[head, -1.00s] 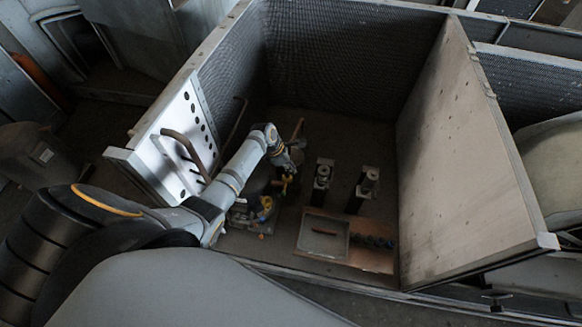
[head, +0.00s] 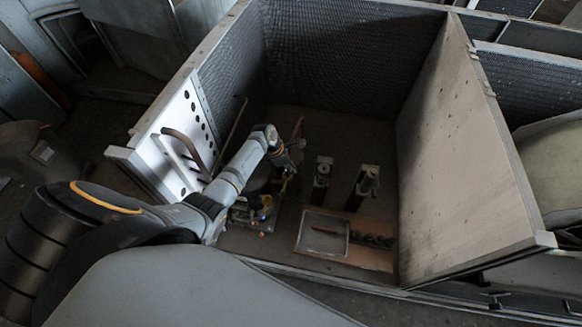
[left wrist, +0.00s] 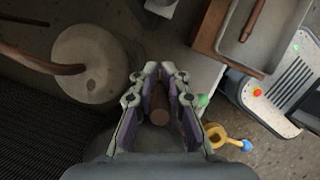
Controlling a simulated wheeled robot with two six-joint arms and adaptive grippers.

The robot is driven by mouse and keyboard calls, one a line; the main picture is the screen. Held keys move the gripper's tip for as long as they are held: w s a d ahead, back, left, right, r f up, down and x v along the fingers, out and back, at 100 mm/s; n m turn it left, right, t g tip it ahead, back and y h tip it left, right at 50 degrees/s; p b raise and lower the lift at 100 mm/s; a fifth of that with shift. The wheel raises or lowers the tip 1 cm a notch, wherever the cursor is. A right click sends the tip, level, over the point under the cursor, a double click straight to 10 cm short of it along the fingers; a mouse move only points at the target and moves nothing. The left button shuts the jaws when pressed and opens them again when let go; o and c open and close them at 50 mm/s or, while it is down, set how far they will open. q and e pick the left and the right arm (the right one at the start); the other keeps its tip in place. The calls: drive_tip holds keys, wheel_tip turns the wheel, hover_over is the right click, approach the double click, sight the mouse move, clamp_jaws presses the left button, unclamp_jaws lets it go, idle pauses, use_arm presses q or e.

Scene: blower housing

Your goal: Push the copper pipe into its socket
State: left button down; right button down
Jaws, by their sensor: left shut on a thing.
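In the left wrist view my left gripper (left wrist: 160,75) is shut on a short brown copper-coloured cylinder, the copper pipe (left wrist: 159,105), which shows between the fingers. In the head view my left gripper (head: 290,160) reaches down inside the mesh-walled bay. The held pipe is too small to make out there. A round grey drum (left wrist: 90,80) is beside the gripper in the left wrist view, with a curved brown pipe (left wrist: 40,62) reaching across its top. I cannot make out the socket. My right gripper is not in view.
A grey tray (head: 345,222) with a brown rod (left wrist: 254,18) lies on a copper-coloured board (head: 375,258). Two dark upright devices (head: 321,180) (head: 365,187) stand behind it. A white panel with holes (head: 172,125) stands left of my arm; a tall panel (head: 465,150) is at right.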

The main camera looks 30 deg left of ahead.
use_arm(q)
drive_tip(key=shift+f, duration=0.15)
drive_tip(key=shift+f, duration=0.35)
idle(0.7)
drive_tip(key=shift+f, duration=0.15)
idle(0.3)
drive_tip(key=c, duration=0.8)
unclamp_jaws()
drive_tip(key=shift+o, duration=0.2)
